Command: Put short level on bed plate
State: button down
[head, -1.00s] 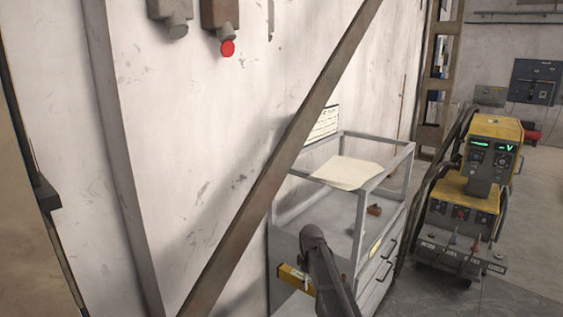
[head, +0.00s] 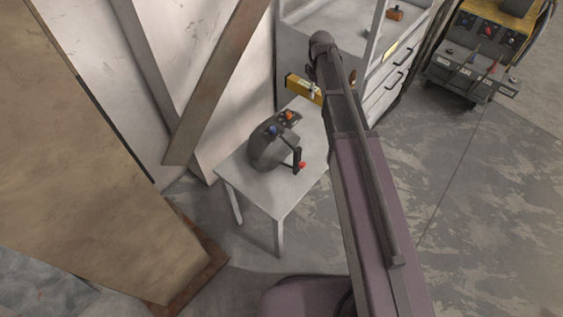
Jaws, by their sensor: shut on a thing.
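The short level, a yellow bar (head: 296,85), is held above and behind the far end of a small white table. My gripper (head: 314,91) is mostly hidden behind my arm, with only a small part showing at the level. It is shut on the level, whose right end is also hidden. I cannot make out a bed plate for certain. A rust-brown edge (head: 196,262) shows at lower left beside a large tan panel, but I cannot tell if it belongs to the plate.
The white table (head: 240,178) carries a dark control unit (head: 268,148) with a red-knobbed lever. A grey drawer cabinet (head: 384,88) stands behind, with a yellow welding machine (head: 490,50) at upper right. A brown beam (head: 215,85) leans at the wall. Floor at right is clear.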

jog(key=b, duration=1.1)
send_over(309, 139)
notch_tip(309, 139, down, 12)
jog(key=shift+w, duration=0.15)
jog(key=shift+f, duration=0.15)
notch_tip(309, 139, down, 6)
jog(key=b, duration=0.6)
jog(key=shift+f+b, duration=0.2)
jog(key=shift+b, duration=0.1)
jog(key=shift+f+b, duration=1.75)
jog(key=shift+f, duration=0.15)
jog(key=shift+c, duration=1.3)
grip_release()
jog(key=shift+r, duration=0.2)
